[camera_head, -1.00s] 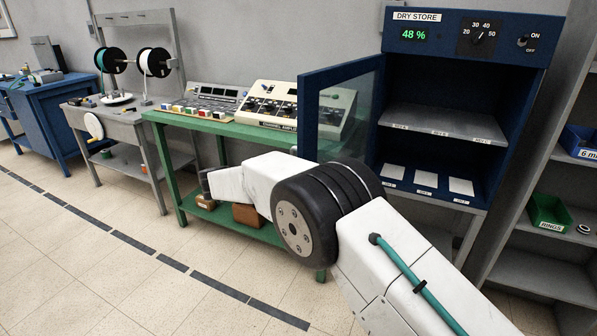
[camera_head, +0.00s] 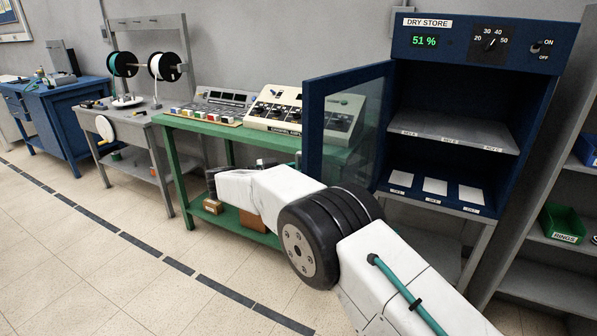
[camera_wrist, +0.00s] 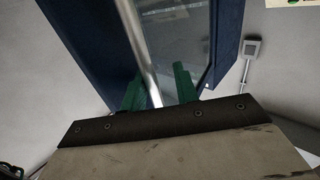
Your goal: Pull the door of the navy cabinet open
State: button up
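The navy cabinet (camera_head: 476,52), labelled DRY STORE, stands at the right in the head view. Its glass door (camera_head: 312,125) with a navy frame stands open, swung out to the left, and the shelves inside show. In the wrist view the navy door frame (camera_wrist: 84,45) and a pale metal bar (camera_wrist: 143,45), which looks like the door handle, run up the picture. My gripper (camera_wrist: 160,85) has its two green fingers apart, one on each side of the bar's lower end, with a gap showing. In the head view my arm hides the gripper.
A green bench (camera_head: 236,133) with control panels stands left of the door, close behind it. A grey bench with spools (camera_head: 125,64) is farther left. Grey shelving with a green bin (camera_head: 563,222) is at the right. The floor at the lower left is clear.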

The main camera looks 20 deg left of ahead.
jog(key=v, duration=0.8)
jog(key=shift+s+a, duration=0.1)
dwell(0.3)
